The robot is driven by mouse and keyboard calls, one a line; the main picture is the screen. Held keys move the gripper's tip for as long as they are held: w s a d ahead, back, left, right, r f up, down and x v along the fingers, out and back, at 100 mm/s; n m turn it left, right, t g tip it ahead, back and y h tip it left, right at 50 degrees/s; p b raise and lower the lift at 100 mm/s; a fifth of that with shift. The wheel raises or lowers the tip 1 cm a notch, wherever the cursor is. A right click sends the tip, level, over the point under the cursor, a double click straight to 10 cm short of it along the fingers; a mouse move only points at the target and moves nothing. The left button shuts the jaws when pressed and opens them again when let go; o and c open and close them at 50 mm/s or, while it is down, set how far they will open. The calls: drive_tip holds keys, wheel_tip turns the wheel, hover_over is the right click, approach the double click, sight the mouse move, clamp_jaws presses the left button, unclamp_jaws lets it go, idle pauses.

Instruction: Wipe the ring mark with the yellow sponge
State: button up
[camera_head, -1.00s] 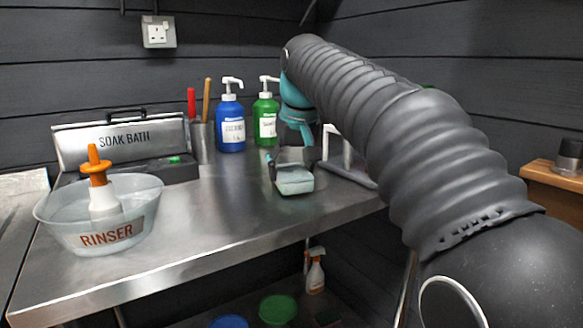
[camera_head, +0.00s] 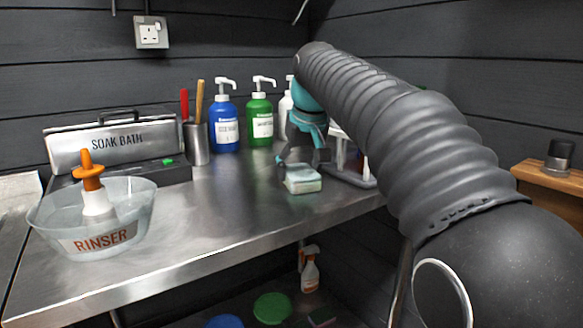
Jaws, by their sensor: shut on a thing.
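My gripper (camera_head: 304,163) is at the end of my arm, low over the right part of the steel worktop (camera_head: 225,205). It is shut on a small block, the yellow sponge (camera_head: 303,185), which looks pale cream with a greenish-white top here. The sponge is at or very near the worktop surface; I cannot tell if it touches. I cannot make out the ring mark; the sponge, the gripper or the glare on the steel may hide it.
Blue (camera_head: 226,125) and green (camera_head: 260,125) pump bottles stand behind the gripper, with a white bottle (camera_head: 285,112) beside them. A white rack (camera_head: 352,172) stands close right. The rinser bowl (camera_head: 140,205) and soak bath (camera_head: 120,145) are left. The middle worktop is clear.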

sight(283, 186)
drive_tip(key=shift+w+d, duration=0.6)
drive_tip(key=shift+d, duration=0.3)
drive_tip(key=shift+w+d, duration=0.55)
drive_tip(key=shift+d, duration=0.3)
drive_tip(key=shift+s+a, duration=0.55)
drive_tip(key=shift+a, duration=0.3)
drive_tip(key=shift+s+a, duration=0.55)
drive_tip(key=shift+a, duration=0.25)
drive_tip(key=shift+s+a+f, duration=0.15)
drive_tip(key=shift+s+a, duration=0.45)
drive_tip(key=shift+a, duration=0.25)
drive_tip(key=shift+s+a+f, duration=0.1)
drive_tip(key=shift+s+a, duration=0.45)
drive_tip(key=shift+a, duration=0.25)
drive_tip(key=shift+c, duration=0.3)
drive_tip(key=shift+r, duration=3.1)
drive_tip(key=shift+r, duration=0.1)
drive_tip(key=shift+r, duration=1.4)
